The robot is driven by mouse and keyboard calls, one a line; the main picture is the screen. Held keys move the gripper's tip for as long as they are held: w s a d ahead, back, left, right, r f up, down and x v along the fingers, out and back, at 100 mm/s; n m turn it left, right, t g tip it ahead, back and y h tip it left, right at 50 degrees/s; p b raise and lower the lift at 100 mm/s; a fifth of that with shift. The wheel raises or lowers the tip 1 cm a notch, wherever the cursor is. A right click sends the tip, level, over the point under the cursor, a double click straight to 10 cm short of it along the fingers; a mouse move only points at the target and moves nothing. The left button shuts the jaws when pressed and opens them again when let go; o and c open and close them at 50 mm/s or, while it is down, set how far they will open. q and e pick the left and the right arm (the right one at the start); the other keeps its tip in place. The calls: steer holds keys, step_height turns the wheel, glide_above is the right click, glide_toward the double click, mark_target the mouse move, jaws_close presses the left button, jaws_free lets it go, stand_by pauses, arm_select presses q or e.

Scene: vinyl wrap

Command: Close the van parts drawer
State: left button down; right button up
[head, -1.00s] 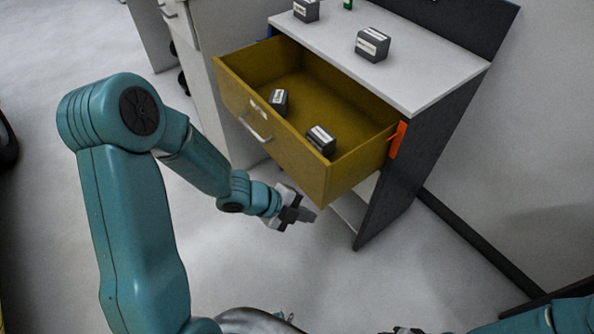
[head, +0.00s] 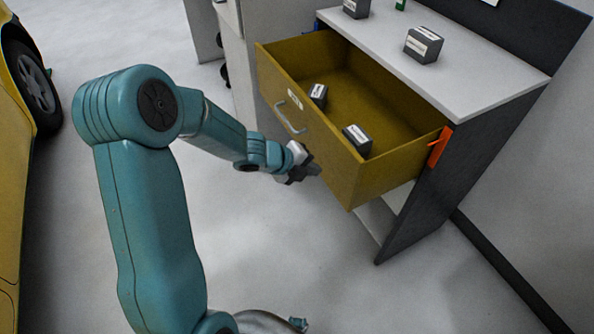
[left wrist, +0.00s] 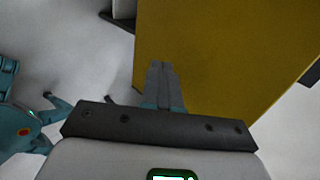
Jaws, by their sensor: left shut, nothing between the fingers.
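The yellow drawer (head: 322,150) is pulled well out of the grey cabinet (head: 455,160). Its front has a pale handle (head: 290,117) and a small white label. Two dark boxes lie inside, one near the front (head: 357,140) and one near the left (head: 318,95). My left gripper (head: 312,170) is shut and empty, close to the lower part of the drawer front. In the left wrist view the shut fingers (left wrist: 162,85) point at the yellow panel (left wrist: 225,50), which fills the upper right; I cannot tell if they touch it. My right gripper is out of view.
Dark boxes (head: 423,46) stand on the white cabinet top (head: 450,88). An orange piece (head: 438,148) is at the drawer's right side. A yellow vehicle with a dark wheel (head: 33,88) stands at the left. The floor in front is clear.

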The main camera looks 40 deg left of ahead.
arm_select(q)
steer(key=shift+w+d+r, duration=0.1)
steer(key=shift+w+d, duration=0.2)
steer(key=shift+w, duration=0.2)
steer(key=shift+w+d+r, duration=0.1)
steer(key=shift+w+d, duration=0.15)
steer(key=shift+w, duration=0.45)
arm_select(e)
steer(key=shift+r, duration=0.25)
arm_select(q)
steer(key=shift+d, duration=0.1)
